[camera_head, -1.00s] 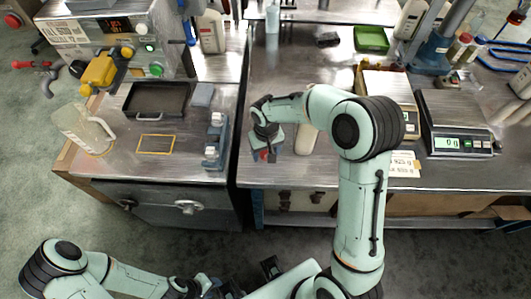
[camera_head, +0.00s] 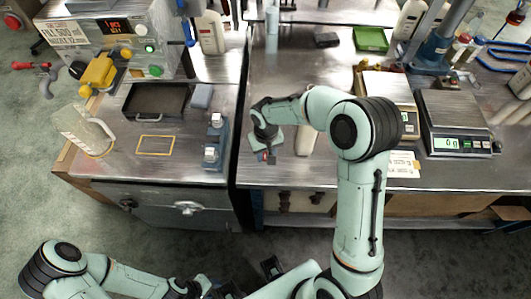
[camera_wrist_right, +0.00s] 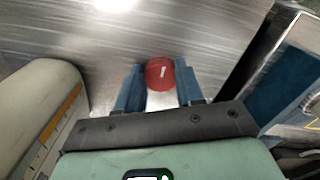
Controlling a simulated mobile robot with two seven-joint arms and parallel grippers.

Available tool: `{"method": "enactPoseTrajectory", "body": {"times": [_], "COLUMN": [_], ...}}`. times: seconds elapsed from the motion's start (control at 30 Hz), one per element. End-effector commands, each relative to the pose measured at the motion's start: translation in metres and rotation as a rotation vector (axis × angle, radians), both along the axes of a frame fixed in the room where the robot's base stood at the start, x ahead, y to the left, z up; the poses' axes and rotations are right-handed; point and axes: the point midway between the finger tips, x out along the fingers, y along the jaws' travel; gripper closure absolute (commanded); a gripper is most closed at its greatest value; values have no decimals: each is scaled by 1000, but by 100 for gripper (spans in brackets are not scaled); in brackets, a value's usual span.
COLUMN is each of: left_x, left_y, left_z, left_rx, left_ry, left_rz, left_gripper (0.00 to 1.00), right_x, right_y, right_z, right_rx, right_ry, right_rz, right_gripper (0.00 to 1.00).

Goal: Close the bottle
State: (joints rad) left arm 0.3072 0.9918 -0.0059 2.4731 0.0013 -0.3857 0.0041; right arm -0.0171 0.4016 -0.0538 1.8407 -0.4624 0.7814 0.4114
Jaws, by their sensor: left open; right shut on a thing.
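A round red cap (camera_wrist_right: 160,72) with a white mark is held between the blue fingers of my right gripper (camera_wrist_right: 158,90). In the head view, my right gripper (camera_head: 265,156) and a bit of red show over the front left part of the right bench. A pale beige bottle (camera_head: 306,140) is just right of the gripper, apart from it; its large rounded side shows at the left of the wrist view (camera_wrist_right: 40,105). The bottle's mouth is hidden. A translucent jug with a handle (camera_head: 82,130) stands on the left bench. My left gripper (camera_head: 249,279) is open at the bottom, low in front of the benches.
The left bench holds a black tray (camera_head: 155,100), a yellow outlined square (camera_head: 156,145) and a blue fixture (camera_head: 216,142). Scales (camera_head: 455,125) stand on the right bench. A gap (camera_head: 242,110) separates the benches. Bare metal lies behind my right gripper.

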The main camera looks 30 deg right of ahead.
Motion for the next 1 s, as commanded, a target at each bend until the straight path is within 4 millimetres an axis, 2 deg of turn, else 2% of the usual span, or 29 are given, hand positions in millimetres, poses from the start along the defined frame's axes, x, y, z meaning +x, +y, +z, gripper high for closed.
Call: {"method": "enactPoseTrajectory", "body": {"times": [0.17, 0.27, 0.37, 0.7, 0.8, 1.0], "left_x": [0, 1, 2, 9, 11, 14], "left_y": [0, 0, 0, 0, 0, 0], "left_z": [1, 2, 4, 15, 19, 24], "left_rx": [0, 0, 0, 0, 0, 0], "left_ry": [0, -1, -2, -10, -12, -16], "left_rz": [0, 0, 0, 0, 0, 0], "left_gripper": [57, 57, 57, 57, 57, 57], "right_x": [1, 1, 2, 2, 1, 1], "right_y": [0, 0, 0, 0, 0, 0], "right_z": [9, 22, 42, 139, 162, 192], "right_rx": [0, 0, 0, 1, 1, 0], "right_ry": [-2, -4, -6, -7, -6, -4], "right_rz": [0, 0, 1, 0, 0, 0], "right_gripper": [91, 91, 91, 91, 91, 91]}}
